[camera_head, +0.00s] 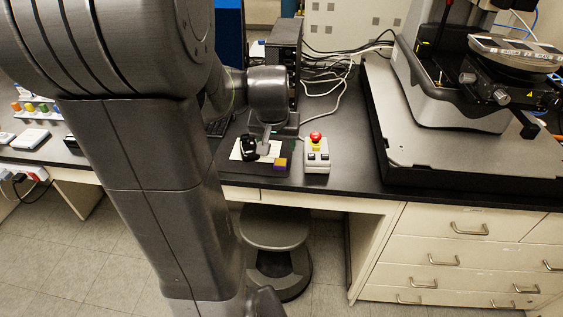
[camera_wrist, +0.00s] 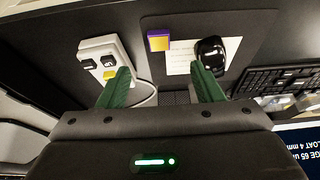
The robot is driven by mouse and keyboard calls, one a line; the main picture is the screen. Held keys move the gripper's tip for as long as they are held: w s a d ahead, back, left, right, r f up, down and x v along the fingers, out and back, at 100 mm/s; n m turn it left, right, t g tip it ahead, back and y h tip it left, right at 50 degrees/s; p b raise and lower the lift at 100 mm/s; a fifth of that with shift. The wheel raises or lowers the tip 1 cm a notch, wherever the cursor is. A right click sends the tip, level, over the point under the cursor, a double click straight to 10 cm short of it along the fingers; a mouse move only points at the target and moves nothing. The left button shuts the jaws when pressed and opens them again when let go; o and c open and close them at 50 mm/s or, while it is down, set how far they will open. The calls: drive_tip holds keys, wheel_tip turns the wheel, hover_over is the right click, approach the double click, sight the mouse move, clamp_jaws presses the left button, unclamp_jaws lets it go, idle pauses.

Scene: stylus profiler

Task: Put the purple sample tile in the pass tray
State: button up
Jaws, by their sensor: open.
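My gripper (camera_head: 264,148) is above the bench near the tile. In the wrist view its two green fingers (camera_wrist: 163,80) are apart with nothing between them. The tile is beyond the fingertips, not touched. I cannot make out a pass tray in either view.
A control box (camera_head: 316,155) with a red button stands just right of the tile. A black mouse (camera_wrist: 211,52) lies on the paper (camera_wrist: 181,62), close to the tile. A keyboard (camera_wrist: 278,79) is beside them. The profiler (camera_head: 450,80) stands on a slab at right.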

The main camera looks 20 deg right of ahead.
sight(280, 162)
drive_tip(key=shift+d+p+x, duration=0.1)
drive_tip(key=shift+p+x, duration=0.25)
drive_tip(key=shift+x, duration=2.6)
drive_tip(key=shift+d+p+x, duration=0.15)
drive_tip(key=shift+p+x, duration=0.15)
drive_tip(key=shift+x, duration=2.65)
drive_tip(key=shift+w+r, duration=0.1)
drive_tip(key=shift+w, duration=0.05)
drive_tip(key=shift+c, duration=0.2)
drive_tip(key=c, duration=1.1)
